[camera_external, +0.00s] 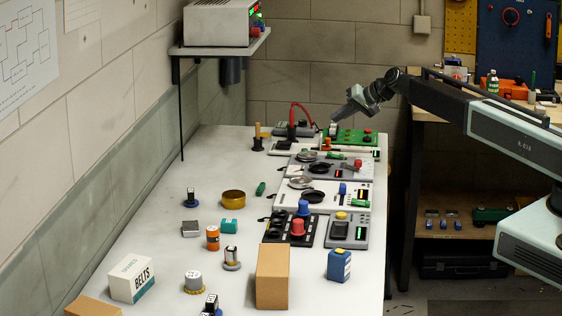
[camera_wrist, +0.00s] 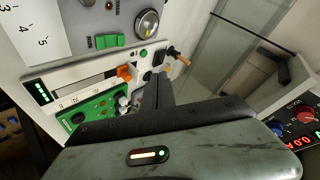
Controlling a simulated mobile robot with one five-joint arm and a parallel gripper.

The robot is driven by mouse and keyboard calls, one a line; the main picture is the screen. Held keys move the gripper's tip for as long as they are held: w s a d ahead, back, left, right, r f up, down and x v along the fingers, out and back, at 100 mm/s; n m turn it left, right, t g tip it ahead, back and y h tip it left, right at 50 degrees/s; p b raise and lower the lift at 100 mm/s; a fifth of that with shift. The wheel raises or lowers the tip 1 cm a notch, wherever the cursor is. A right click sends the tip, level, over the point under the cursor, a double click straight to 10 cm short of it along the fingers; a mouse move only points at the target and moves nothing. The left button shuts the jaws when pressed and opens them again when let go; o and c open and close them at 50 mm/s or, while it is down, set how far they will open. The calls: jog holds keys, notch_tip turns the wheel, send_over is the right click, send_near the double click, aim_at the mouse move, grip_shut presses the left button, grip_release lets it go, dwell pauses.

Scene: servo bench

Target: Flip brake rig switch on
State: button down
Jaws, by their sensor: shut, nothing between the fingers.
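My gripper (camera_external: 338,119) is at the far end of the bench, above the left side of a green board (camera_external: 356,136). The fingers are shut and empty, and they point down in the external view. In the wrist view the closed fingers (camera_wrist: 158,88) stand near the white knobs of the green board (camera_wrist: 100,110). No label names the brake rig, so I cannot tell which panel it is. Candidate controls are an orange lever (camera_wrist: 125,73) on a white panel and a green rocker (camera_wrist: 105,41) on a grey panel. Whether the fingers touch anything is unclear.
Several panels line the bench's right side, including a black box with a red knob (camera_external: 298,227). A shelf unit (camera_external: 216,24) hangs at left.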

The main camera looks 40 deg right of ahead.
aim_at(334, 156)
jog(key=f+b, duration=0.6)
jog(key=a+f+b, duration=0.1)
jog(key=f+b, duration=0.1)
jog(key=shift+w+f+b, duration=0.4)
dwell(1.7)
jog(key=shift+f+b, duration=0.4)
jog(key=shift+w+f+b, duration=0.1)
jog(key=shift+f+b, duration=0.25)
dwell(0.5)
jog(key=shift+r+p, duration=0.8)
